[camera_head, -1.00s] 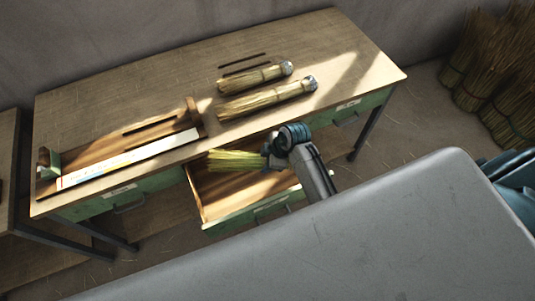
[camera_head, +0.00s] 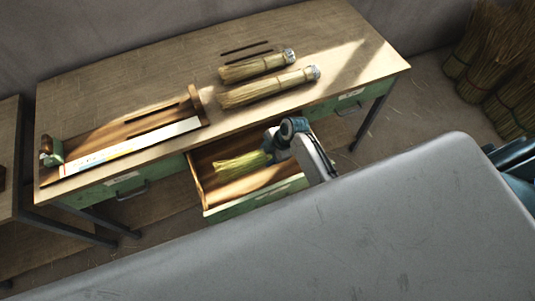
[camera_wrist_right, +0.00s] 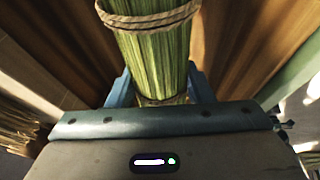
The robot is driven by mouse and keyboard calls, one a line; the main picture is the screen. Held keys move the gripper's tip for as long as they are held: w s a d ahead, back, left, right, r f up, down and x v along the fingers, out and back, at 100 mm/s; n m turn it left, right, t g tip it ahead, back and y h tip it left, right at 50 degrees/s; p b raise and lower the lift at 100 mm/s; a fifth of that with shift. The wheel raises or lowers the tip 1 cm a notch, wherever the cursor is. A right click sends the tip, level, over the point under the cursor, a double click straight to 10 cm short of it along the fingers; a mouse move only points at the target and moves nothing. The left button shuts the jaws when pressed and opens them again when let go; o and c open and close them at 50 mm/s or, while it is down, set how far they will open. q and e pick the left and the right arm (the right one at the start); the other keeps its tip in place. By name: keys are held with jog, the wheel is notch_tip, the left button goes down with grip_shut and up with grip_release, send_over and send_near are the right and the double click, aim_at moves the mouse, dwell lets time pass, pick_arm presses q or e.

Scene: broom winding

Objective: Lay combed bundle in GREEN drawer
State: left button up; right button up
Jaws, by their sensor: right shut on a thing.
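The open green drawer (camera_head: 258,205) sticks out from the front of the workbench, with a bare wooden inside. My right gripper (camera_head: 268,150) reaches into the drawer opening. It is shut on a yellow-green bundle (camera_head: 241,164), which lies roughly level with its loose end pointing left. In the right wrist view the bundle (camera_wrist_right: 160,60) sits between the blue fingers (camera_wrist_right: 160,88) with a cord tied round it. The drawer's wooden inside shows on both sides of it. I cannot tell whether the bundle touches the drawer bottom. My left gripper is not in view.
Two tied straw bundles (camera_head: 268,88) lie on the workbench (camera_head: 110,90) behind the drawer. A wooden jig with a white measuring strip (camera_head: 130,147) is at its left. A grey surface (camera_head: 330,235) fills the foreground. Straw sheaves (camera_head: 490,75) stand at the far right.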

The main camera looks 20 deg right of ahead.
notch_tip(320, 180, down, 7)
jog(key=b, duration=0.6)
jog(key=shift+f+b, duration=0.7)
jog(key=shift+f, duration=0.25)
jog(key=o, duration=1.1)
jog(key=shift+o, duration=0.2)
jog(key=b+v, duration=0.1)
jog(key=v, duration=1)
jog(key=shift+a+b, duration=0.1)
jog(key=shift+b, duration=0.2)
